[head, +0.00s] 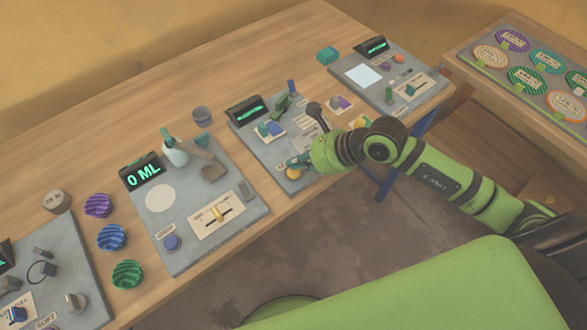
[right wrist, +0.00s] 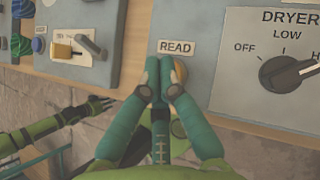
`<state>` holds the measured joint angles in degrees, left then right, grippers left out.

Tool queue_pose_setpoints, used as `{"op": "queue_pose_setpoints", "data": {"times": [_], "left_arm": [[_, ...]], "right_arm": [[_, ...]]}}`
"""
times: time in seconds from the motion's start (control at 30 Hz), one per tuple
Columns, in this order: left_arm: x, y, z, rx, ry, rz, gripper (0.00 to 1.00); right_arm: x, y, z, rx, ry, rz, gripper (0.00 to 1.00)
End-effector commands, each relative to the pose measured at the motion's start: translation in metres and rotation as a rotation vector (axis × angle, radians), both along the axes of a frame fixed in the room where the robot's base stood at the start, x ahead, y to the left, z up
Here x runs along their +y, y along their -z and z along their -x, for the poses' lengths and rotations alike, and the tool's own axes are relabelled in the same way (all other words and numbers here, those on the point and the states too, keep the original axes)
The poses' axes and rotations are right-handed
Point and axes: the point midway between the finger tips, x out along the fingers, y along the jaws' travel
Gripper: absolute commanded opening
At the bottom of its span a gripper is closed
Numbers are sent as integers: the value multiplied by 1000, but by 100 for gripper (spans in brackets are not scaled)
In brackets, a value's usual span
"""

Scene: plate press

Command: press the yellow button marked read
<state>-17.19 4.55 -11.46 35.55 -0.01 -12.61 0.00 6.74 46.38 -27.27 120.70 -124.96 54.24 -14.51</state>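The READ label (right wrist: 177,47) shows on a grey panel in the right wrist view. Just below it an orange-yellow round button (right wrist: 180,70) is mostly hidden behind my right fingertips. My right gripper (right wrist: 160,68) has its teal fingers together with nothing visible between them. Its tips are over or beside the button; whether they touch it I cannot tell. In the head view my right gripper (head: 288,164) is at the front of the middle panel (head: 262,158), and hides the button's surroundings. My left gripper (right wrist: 100,104) shows dark at the left of the wrist view, low beside the table; its opening is unclear.
A dryer knob (right wrist: 285,72) is right of the button. The panel to the left has a yellow slider (head: 218,212), a blue button (head: 171,242) and a 0 ML display (head: 143,177). A panel with a white square (head: 363,76) stands further right.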

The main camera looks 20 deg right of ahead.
Motion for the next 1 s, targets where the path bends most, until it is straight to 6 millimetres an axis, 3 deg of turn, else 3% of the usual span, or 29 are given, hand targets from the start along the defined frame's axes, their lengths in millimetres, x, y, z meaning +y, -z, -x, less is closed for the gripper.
{"op": "queue_pose_setpoints", "data": {"times": [1.0], "left_arm": [[0,10,0,0,0,0,40]], "right_arm": [[0,9,0,0,0,0,0]]}}
